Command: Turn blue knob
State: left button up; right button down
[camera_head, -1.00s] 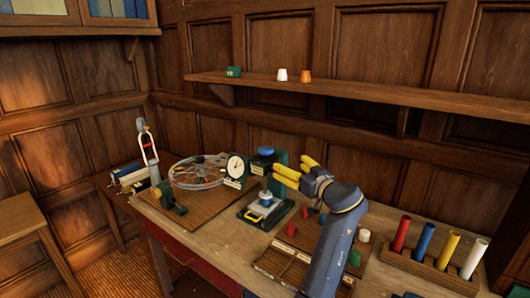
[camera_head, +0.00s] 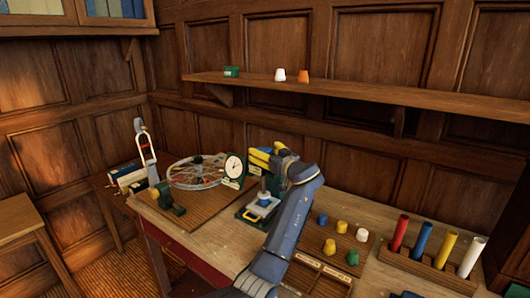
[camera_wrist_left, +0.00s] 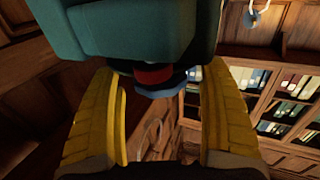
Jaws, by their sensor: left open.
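A green press stands on the bench, its base (camera_head: 245,213) holding a blue cylindrical part (camera_head: 263,198) low in its frame. My left gripper (camera_head: 257,156), with yellow fingers, is open at the top of this press. The blue knob on the press top is hidden behind the fingers in the head view. In the left wrist view, the two fingers (camera_wrist_left: 160,115) stand on either side of a dark blue-grey round part (camera_wrist_left: 160,92) with a red band (camera_wrist_left: 154,75), under a large green block (camera_wrist_left: 135,28). Whether the fingers touch it, I cannot tell. My right gripper is not in view.
A dial gauge (camera_head: 234,166) and a spoked wheel (camera_head: 192,174) stand left of the press. Coloured pegs, including a green one (camera_head: 352,257), sit on a board to the right. A rack (camera_head: 430,266) holds coloured cylinders. A shelf (camera_head: 400,94) runs above.

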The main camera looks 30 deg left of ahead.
pick_arm(q)
jog(key=shift+a, duration=0.15)
jog(key=c, duration=1.3)
jog(key=shift+c, duration=0.2)
jog(key=shift+m+t, duration=0.3)
jog(key=shift+t, duration=0.2)
